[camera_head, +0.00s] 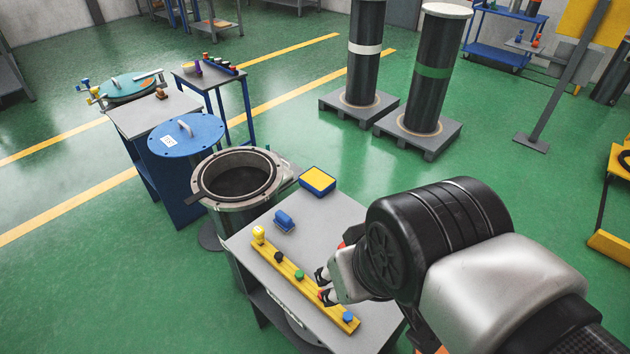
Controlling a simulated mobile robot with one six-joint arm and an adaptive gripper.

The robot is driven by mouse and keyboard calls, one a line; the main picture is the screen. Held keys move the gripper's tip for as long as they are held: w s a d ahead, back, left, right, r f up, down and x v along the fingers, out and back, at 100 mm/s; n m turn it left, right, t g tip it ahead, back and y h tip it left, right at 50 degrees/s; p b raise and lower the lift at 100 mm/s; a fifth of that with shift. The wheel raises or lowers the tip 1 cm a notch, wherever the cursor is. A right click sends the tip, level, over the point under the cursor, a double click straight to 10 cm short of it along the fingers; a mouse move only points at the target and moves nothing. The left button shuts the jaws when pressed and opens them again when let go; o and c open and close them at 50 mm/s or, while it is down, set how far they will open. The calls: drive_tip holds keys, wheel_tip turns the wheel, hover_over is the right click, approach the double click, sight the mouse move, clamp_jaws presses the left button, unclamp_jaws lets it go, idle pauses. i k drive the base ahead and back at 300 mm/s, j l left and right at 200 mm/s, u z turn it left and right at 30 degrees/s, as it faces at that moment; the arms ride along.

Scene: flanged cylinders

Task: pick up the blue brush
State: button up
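The blue brush (285,220) lies on the grey table (318,213), near its far left edge beside the open cylinder. It has a rounded blue top and a darker lower part. My gripper (322,286) is to the lower right of the brush, over the yellow strip on the same table. Its two dark fingertips are apart, and it does not touch the brush. Whether a small red part at the lower fingertip belongs to the gripper or the strip I cannot tell.
A yellow strip (266,257) with several coloured knobs runs along the table's front. A yellow-and-blue box (318,181) sits at the table's back corner. An open flanged cylinder (205,196) stands left of the table, next to a blue lid (186,135). Bare tabletop lies between brush and box.

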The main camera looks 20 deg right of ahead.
sight(282, 220)
drive_tip(key=k+l+z, duration=0.15)
drive_tip(key=k, duration=0.55)
drive_tip(key=z, duration=0.4)
drive_tip(key=j+z, duration=0.1)
drive_tip(key=z, duration=0.75)
drive_tip(key=j+z, duration=0.15)
drive_tip(key=z, duration=0.7)
drive_tip(key=j, duration=0.65)
drive_tip(key=k+j+z, duration=0.1)
drive_tip(key=j, duration=0.5)
drive_tip(key=j+z, duration=0.1)
drive_tip(key=j, duration=0.55)
drive_tip(key=k+j, duration=0.15)
drive_tip(key=j, duration=0.5)
drive_tip(key=k+j+z, duration=0.1)
drive_tip(key=j, duration=0.5)
